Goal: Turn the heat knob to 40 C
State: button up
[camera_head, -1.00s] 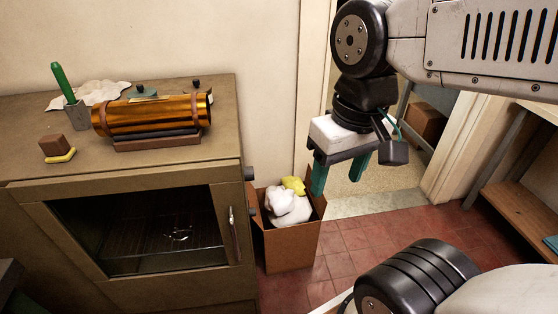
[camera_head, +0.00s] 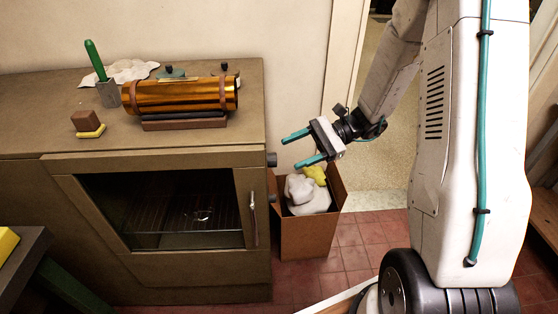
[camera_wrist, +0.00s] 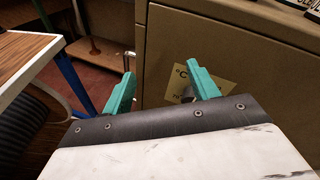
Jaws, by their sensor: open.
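The oven (camera_head: 165,262) stands at the left with its glass door shut. A small dark knob (camera_head: 271,159) sticks out of its right side near the top; its setting cannot be read. My gripper (camera_head: 290,151) is open and empty, its two teal fingers pointing left toward that side, apart from the knob. In the wrist view, the open fingers (camera_wrist: 161,72) face the oven's side panel (camera_wrist: 168,50). A yellowish label marked °C (camera_wrist: 208,82) shows there, partly behind a finger.
A cardboard box (camera_head: 308,236) with white and yellow cloths stands on the red tiles below my gripper.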

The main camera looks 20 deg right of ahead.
aim_at(272, 160)
jog(key=w+d+f+m+t+y, duration=0.2)
jog(key=w+d+f+m+t, duration=0.25)
jog(key=f, duration=0.35)
jog(key=w+a+m, duration=0.1)
jog(key=w+a, duration=0.1)
jog(key=a, duration=0.5)
jog(key=shift+w+t, duration=0.15)
jog(key=shift+t, duration=0.3)
jog(key=shift+f, duration=0.1)
jog(key=c, duration=1)
